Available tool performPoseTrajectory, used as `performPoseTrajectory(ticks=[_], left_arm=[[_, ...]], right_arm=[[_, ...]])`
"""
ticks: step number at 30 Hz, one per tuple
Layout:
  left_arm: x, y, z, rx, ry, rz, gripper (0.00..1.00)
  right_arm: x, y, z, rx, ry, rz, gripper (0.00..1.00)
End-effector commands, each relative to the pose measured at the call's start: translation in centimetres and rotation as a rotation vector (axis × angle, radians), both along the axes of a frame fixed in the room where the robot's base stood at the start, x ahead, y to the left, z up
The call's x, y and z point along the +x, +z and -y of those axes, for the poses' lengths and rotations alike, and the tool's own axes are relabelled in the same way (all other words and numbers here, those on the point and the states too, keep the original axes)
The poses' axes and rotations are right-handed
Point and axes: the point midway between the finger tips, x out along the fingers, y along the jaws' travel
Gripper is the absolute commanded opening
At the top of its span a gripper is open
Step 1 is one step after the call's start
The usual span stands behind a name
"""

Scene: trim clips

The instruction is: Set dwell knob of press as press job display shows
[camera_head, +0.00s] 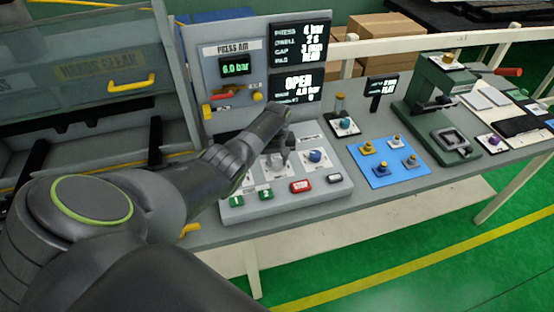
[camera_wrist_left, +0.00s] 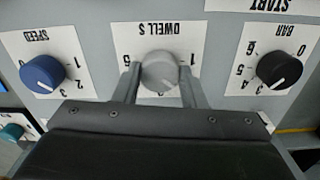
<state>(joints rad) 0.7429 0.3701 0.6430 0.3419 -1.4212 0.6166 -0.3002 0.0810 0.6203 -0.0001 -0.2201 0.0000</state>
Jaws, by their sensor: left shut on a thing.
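The press job display (camera_head: 301,45) stands at the back of the press panel. Its rows seem to read press 4 bar, dwell 2 s and gap 3 mm; the last row is unclear. The grey dwell knob (camera_wrist_left: 160,71) sits on a white "DWELL S" plate, upside down in the left wrist view. Its light pointer line points toward the lower right in that view; the exact scale value is hard to tell. My left gripper (camera_wrist_left: 161,82) is shut on the knob, one finger on each side. In the head view my left gripper (camera_head: 281,160) covers most of it.
A blue speed knob (camera_wrist_left: 42,74) and a black bar knob (camera_wrist_left: 279,69) flank the dwell knob closely. Green and red buttons (camera_head: 301,186) line the console's front edge. A blue mat (camera_head: 381,180) with several clips and a green hand press (camera_head: 440,90) stand to the right.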

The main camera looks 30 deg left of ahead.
Motion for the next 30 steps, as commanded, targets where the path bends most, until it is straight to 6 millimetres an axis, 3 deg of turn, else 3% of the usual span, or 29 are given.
performPoseTrajectory(ticks=[1, 2, 6, 20, 26, 30], left_arm=[[0.2, 0.2, -0.1, 0.003, -0.001, 0.006, 0.15], [0.2, 0.2, -0.1, 0.003, -0.001, 0.006, 0.41], [0.1, 0.1, -0.1, 0.002, -0.001, 0.004, 0.59], [0.1, 0.7, -0.1, 0.001, -0.001, 0.004, 0.59], [0.1, 2.7, -0.1, 0.002, -0.002, 0.005, 0.59], [0.1, 5.3, -0.1, 0.002, -0.001, 0.006, 0.59]], right_arm=[[0.0, 0.0, -0.1, 0.001, 0.000, 0.000, 0.36], [0.0, 0.0, -0.1, 0.001, 0.000, 0.000, 0.36], [0.0, 0.0, -0.2, 0.002, -0.001, 0.000, 0.36], [0.0, -0.3, -0.2, 0.003, -0.001, 0.000, 0.36], [0.0, -0.8, -0.2, 0.003, -0.001, 0.000, 0.36], [0.0, -1.0, -0.2, 0.003, -0.001, 0.000, 0.36]])
